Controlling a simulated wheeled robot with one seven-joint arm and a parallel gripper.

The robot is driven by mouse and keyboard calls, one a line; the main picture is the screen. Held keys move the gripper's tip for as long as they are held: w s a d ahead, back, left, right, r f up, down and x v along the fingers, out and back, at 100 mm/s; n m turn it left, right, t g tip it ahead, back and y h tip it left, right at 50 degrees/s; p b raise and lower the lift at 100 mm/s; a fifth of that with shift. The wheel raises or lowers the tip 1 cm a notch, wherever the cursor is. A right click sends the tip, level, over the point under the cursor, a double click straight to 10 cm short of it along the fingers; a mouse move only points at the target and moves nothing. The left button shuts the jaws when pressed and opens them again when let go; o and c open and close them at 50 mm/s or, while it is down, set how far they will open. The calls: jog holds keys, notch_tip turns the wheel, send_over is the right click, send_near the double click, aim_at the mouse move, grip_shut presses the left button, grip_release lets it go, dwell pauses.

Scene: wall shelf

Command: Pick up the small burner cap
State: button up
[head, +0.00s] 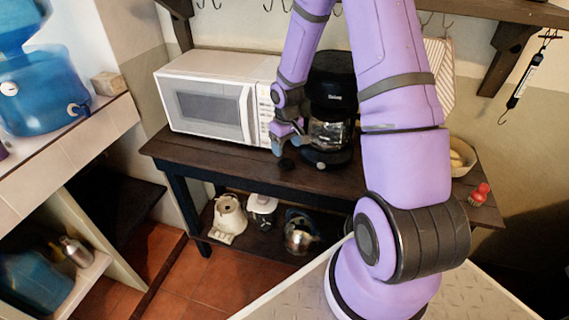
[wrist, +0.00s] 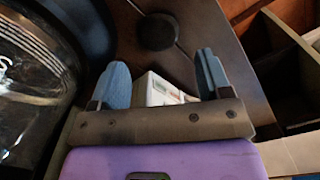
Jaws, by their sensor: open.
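The small burner cap (head: 287,163) is a dark round disc lying flat on the dark wooden table, in front of the gap between microwave and coffee maker. In the wrist view the cap (wrist: 157,31) lies beyond my fingertips, roughly in line with the gap between them. My gripper (head: 284,147) is above the table, close to the cap. In the wrist view my gripper (wrist: 162,68) has its two blue fingers spread apart, and it does not hold the cap.
The black coffee maker (head: 330,120) stands just right of my gripper, its glass side (wrist: 35,80) close at left in the wrist view. The white microwave (head: 205,100) is to the left. A red item (head: 480,194) and a bowl (head: 461,157) are at the table's right end.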

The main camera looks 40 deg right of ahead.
aim_at(286, 162)
jog(key=shift+w+d+f, duration=0.1)
jog(key=shift+f, duration=1.7)
jog(key=shift+w+d+f, duration=0.1)
jog(key=shift+f, duration=1.7)
jog(key=shift+c, duration=0.2)
jog(key=c, duration=0.7)
